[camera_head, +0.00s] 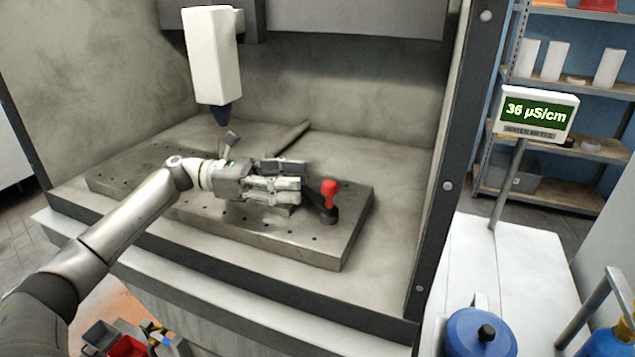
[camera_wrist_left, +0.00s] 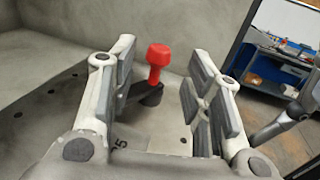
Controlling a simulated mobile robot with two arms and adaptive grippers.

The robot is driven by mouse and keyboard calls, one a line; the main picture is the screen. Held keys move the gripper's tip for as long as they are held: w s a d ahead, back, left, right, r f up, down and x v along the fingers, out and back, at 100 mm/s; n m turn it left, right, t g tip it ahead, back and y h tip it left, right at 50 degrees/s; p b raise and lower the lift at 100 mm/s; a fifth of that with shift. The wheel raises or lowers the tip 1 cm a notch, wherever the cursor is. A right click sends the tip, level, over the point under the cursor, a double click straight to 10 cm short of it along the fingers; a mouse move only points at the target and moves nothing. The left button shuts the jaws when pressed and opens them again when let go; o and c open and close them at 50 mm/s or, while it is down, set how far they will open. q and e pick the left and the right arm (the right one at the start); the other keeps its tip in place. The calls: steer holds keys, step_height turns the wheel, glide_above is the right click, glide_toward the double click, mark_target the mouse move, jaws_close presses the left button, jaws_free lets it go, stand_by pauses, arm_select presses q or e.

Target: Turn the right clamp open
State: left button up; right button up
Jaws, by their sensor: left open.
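The right clamp (camera_head: 329,197) has a red knob on a dark arm and stands near the right end of the metal plate (camera_head: 300,245). In the left wrist view its red knob (camera_wrist_left: 157,62) shows between and beyond my fingers. My left gripper (camera_head: 297,176) is open, with its fingers pointing right toward the clamp. The knob is just past the fingertips, and I cannot tell whether they touch the clamp. Part of the clamp's dark arm is hidden behind the fingers in the head view. My right gripper is not in view.
A white spindle head (camera_head: 212,60) with a dark tip hangs above the plate behind my left arm. A dark upright frame post (camera_head: 450,180) bounds the bench on the right. A display reading 36 µS/cm (camera_head: 536,113) stands beyond it. The bench surface right of the plate is clear.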

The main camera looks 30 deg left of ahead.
arm_select(q)
steer(key=shift+v, duration=2.25)
